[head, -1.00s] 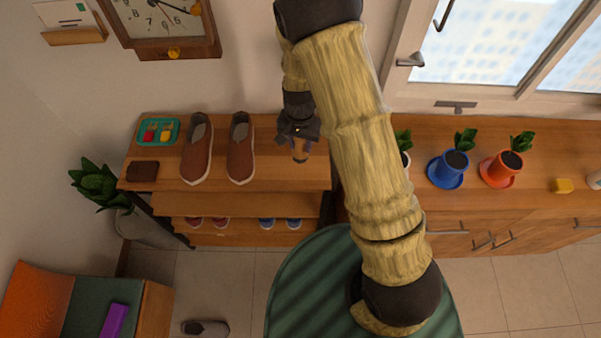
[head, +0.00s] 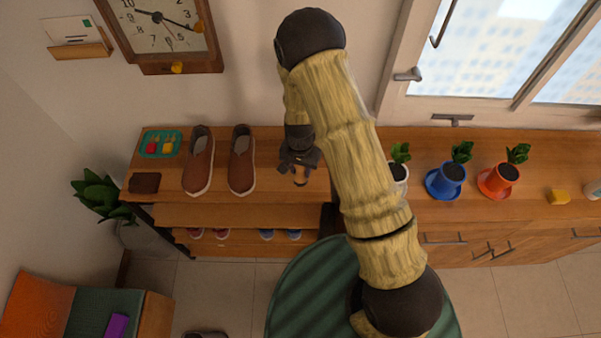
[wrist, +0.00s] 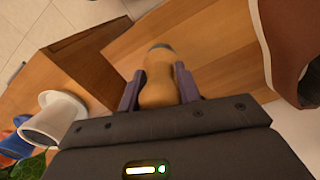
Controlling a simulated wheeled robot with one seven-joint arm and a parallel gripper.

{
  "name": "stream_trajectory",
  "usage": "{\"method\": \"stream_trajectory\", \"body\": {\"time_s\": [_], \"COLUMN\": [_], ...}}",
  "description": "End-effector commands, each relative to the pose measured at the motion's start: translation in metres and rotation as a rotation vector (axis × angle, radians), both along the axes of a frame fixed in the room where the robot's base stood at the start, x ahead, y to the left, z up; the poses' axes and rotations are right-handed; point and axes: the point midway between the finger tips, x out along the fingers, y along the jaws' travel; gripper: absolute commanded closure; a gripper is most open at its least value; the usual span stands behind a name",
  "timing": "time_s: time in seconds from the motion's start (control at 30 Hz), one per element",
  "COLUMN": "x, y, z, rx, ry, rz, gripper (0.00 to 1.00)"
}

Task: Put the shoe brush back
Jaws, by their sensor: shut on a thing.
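My gripper (head: 299,174) is over the right end of the shoe rack's top board (head: 270,184), to the right of the pair of brown shoes. In the wrist view, my gripper (wrist: 160,90) is shut on the shoe brush (wrist: 157,80), a tan wooden piece with a dark grey end. The brush lies between the two purple-grey fingers. In the head view only a small tan part of it shows below the gripper. I cannot tell whether the brush touches the board.
Brown shoes (head: 241,160) stand left of the gripper; one (wrist: 295,45) is close by in the wrist view. A teal tray (head: 160,144) and a dark brown wallet-like item (head: 145,183) lie further left. Potted plants (head: 445,178) stand on the cabinet at right.

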Motion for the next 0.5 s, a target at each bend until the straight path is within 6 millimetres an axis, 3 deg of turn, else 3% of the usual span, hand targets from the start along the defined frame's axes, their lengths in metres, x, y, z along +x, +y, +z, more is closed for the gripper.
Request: {"method": "stream_trajectory", "body": {"time_s": [0.2,0.5], "x": [0.0,0.0], "y": [0.0,0.0], "z": [-0.026,-0.03], "rx": [0.0,0.0], "ry": [0.002,0.0], "rz": [-0.001,0.0], "gripper": [1.0,1.0]}}
